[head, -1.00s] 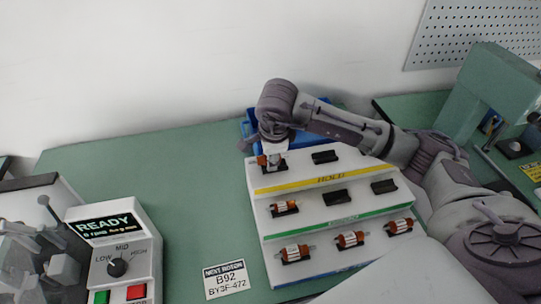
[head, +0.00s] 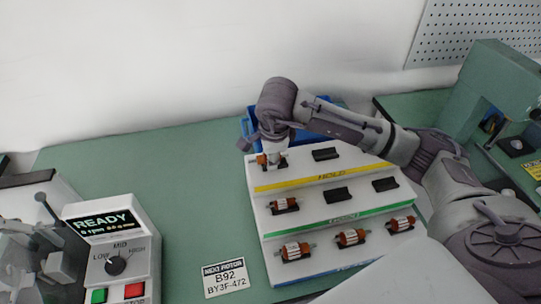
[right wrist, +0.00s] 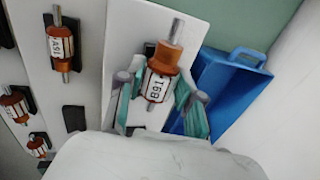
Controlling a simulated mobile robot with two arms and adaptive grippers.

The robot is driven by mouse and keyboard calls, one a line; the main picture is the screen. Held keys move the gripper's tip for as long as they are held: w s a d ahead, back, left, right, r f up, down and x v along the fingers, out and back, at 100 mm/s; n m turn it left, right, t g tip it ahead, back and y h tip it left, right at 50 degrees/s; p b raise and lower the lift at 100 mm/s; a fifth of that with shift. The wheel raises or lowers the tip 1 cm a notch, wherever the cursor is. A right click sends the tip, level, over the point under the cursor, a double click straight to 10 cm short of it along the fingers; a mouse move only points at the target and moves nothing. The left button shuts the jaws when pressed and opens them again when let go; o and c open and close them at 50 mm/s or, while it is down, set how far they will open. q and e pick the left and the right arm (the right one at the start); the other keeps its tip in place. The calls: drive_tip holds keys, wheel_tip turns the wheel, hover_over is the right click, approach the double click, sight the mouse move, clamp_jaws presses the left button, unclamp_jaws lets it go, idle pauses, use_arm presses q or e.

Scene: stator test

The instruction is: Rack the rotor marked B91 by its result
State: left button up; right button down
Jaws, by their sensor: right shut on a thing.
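The rotor marked B91 (right wrist: 160,75), orange with a steel shaft, is between the fingers of my right gripper (right wrist: 156,103) in the right wrist view. In the head view my right gripper (head: 272,153) is at the left end of the top tier of the white stepped rack (head: 262,225), with the rotor low at that tier. The gripper is shut on the rotor. Whether the rotor touches a cradle there is hidden. Below this tier runs a yellow strip (head: 330,178) reading HOLD. My left gripper is out of view.
The middle tier holds one rotor (head: 285,205) and two empty black cradles; the bottom tier holds three rotors. An empty cradle (head: 325,155) is on the top tier. A blue bin (right wrist: 225,85) stands behind.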

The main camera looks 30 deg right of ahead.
drive_tip(key=shift+s+f, duration=0.15)
drive_tip(key=shift+f, duration=0.1)
drive_tip(key=c, duration=0.9)
unclamp_jaws()
drive_tip(key=shift+c, duration=0.2)
drive_tip(key=shift+o, duration=1.3)
drive_tip(key=shift+r, duration=0.1)
drive_tip(key=v, duration=1.1)
drive_tip(key=shift+r, duration=0.45)
